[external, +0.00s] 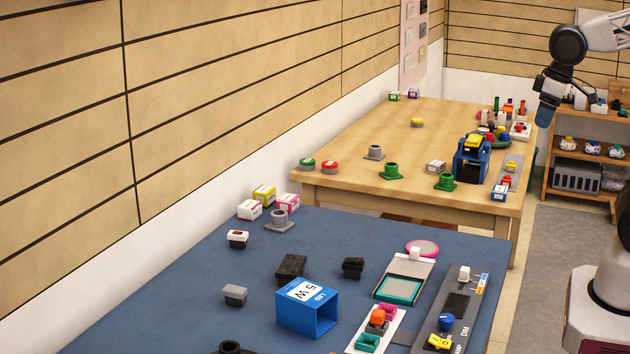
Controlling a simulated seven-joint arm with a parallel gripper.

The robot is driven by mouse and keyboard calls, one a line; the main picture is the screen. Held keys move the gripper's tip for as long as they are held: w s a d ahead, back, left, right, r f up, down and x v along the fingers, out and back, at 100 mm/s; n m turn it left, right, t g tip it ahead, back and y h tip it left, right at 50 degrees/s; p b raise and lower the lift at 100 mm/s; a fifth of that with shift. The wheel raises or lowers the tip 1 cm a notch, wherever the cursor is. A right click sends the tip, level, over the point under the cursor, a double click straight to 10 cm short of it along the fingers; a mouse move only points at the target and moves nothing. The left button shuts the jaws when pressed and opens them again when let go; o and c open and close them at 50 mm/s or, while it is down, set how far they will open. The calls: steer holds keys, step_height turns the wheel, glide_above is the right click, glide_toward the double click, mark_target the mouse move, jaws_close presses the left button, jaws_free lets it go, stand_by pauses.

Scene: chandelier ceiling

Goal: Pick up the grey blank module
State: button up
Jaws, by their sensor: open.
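The grey blank module (235,294) is a small grey block with a darker lower part. It sits on the blue-topped table, left of the blue LED box. My gripper (545,118) hangs at the upper right, high up and far from the module. It is open, and I see nothing held in it. Its fingers are small and dark, hard to make out.
The blue table (340,235) also holds a blue LED box (308,306), dark modules (353,267), a white module (237,239) and a control panel (455,305). A wooden table (340,180) with several parts stands behind. Bare blue surface surrounds the grey module.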

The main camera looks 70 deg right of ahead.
steer(key=w+a+f+m+g+y, duration=0.1)
steer(key=w+a+m+y, duration=0.15)
steer(key=w+a, duration=0.6)
steer(key=w+a+f+m+g+y, duration=0.1)
steer(key=w+a+f+m+y, duration=0.3)
steer(key=w, duration=0.8)
steer(key=w+a+r+m+g+y, duration=0.1)
steer(key=w+a, duration=0.6)
steer(key=w, duration=0.3)
steer(key=w+a+f+m+g+y, duration=0.1)
steer(key=w+a+f+m, duration=0.1)
steer(key=w+a+f, duration=0.4)
steer(key=w+a+f+m+y, duration=0.2)
steer(key=w+a+f, duration=0.1)
steer(key=w+a, duration=0.3)
steer(key=m+y, duration=0.3)
steer(key=m, duration=0.3)
glide_toward(238, 287)
steer(key=shift+d+f+n, duration=0.15)
steer(key=shift+d+n, duration=0.1)
steer(key=shift+d, duration=0.2)
steer(key=shift+x, duration=3)
steer(key=shift+a, duration=0.2)
